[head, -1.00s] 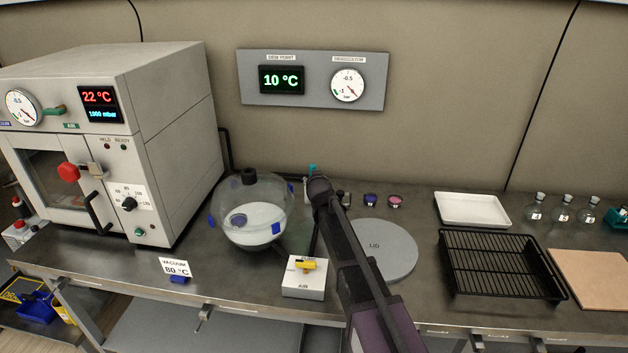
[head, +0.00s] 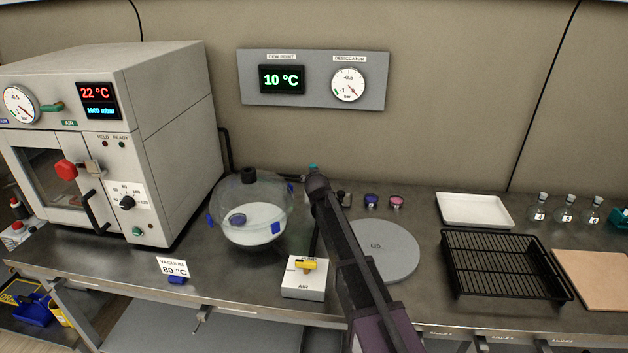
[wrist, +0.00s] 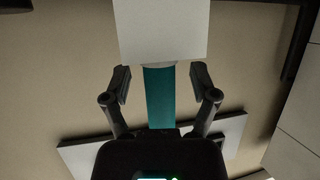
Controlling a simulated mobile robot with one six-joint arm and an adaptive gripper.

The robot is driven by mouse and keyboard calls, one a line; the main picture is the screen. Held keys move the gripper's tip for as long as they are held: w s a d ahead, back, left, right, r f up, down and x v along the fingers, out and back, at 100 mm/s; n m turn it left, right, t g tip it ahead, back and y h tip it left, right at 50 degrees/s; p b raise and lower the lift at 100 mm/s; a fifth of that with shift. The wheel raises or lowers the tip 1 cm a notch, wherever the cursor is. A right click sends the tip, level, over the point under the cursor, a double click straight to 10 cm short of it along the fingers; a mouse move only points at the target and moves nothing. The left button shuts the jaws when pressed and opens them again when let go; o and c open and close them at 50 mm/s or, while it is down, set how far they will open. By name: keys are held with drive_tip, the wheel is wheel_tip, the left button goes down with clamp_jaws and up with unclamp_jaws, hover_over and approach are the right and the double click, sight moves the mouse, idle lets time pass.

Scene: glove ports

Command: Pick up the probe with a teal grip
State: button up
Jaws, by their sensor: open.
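In the wrist view, the probe's teal grip (wrist: 160,98) stands between the two fingers of my gripper (wrist: 160,83). The fingers are apart, with a visible gap on each side of the grip. A white block (wrist: 165,28) is at the far end of the grip; I cannot tell whether it is a holder. In the head view, only a small teal tip (head: 313,167) shows behind my dark arm. The rest of the probe and my fingers are hidden there.
A round glass desiccator (head: 250,205) stands left of my arm, and a white AIR valve box (head: 304,280) is in front. A grey lid (head: 392,250) lies right of my arm. Blue and pink small jars (head: 371,201) stand behind it. A black rack (head: 500,265) is farther right.

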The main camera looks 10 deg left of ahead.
sight(313, 165)
idle(0.4)
clamp_jaws()
drive_tip(key=shift+r, duration=0.15)
wheel_tip(313, 165, up, 10)
drive_tip(key=p, duration=1)
idle(0.8)
